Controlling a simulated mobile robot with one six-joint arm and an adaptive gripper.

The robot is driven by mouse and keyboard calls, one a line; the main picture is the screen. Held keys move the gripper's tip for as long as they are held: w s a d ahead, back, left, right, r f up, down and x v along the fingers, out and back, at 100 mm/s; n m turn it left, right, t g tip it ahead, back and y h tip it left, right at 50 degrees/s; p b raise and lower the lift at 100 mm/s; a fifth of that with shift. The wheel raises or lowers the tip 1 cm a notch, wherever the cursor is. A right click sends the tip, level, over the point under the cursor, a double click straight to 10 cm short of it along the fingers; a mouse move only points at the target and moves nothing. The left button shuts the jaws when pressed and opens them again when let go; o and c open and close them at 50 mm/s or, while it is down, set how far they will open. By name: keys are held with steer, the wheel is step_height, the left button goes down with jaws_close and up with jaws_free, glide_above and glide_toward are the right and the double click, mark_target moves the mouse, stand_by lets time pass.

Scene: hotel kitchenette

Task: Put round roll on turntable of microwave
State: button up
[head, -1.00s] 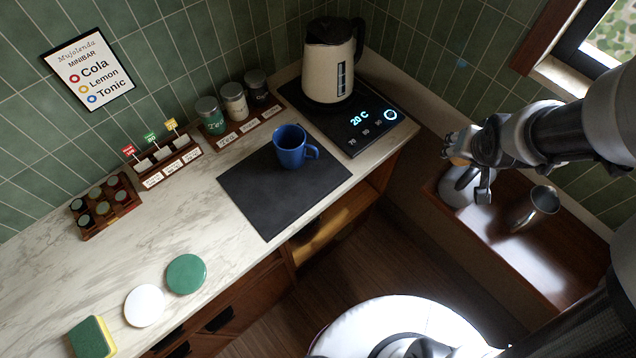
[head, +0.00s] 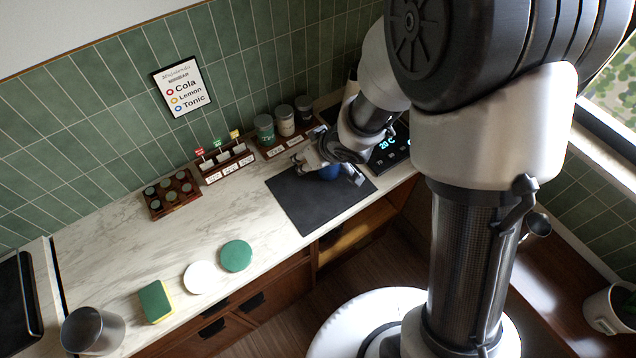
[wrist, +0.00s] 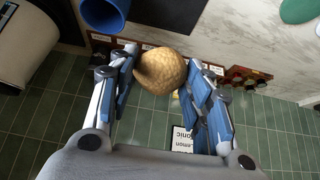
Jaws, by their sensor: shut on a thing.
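The round roll (wrist: 160,71) is golden brown and sits between the two fingers of my gripper (wrist: 161,60) in the wrist view. The fingers are shut on its sides. In the head view my gripper (head: 306,160) is over the far part of the counter, close to the blue mug (head: 329,173), and I cannot make out the roll there. The mug also shows at the top of the wrist view (wrist: 105,12). I recognise no microwave or turntable in these frames.
The mug is at the black mat (head: 310,212). Several jars (head: 286,121) and small racks (head: 171,195) line the wall. A sponge (head: 155,301), white disc (head: 199,277), green disc (head: 236,256) and metal canister (head: 92,331) are nearer. Marble between is clear.

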step_height(320, 180, down, 15)
steer(key=b, duration=1)
steer(key=shift+f+b, duration=1.1)
steer(key=shift+f, duration=1.15)
steer(key=shift+f, duration=0.2)
steer(key=o, duration=1.1)
steer(key=shift+r, duration=0.1)
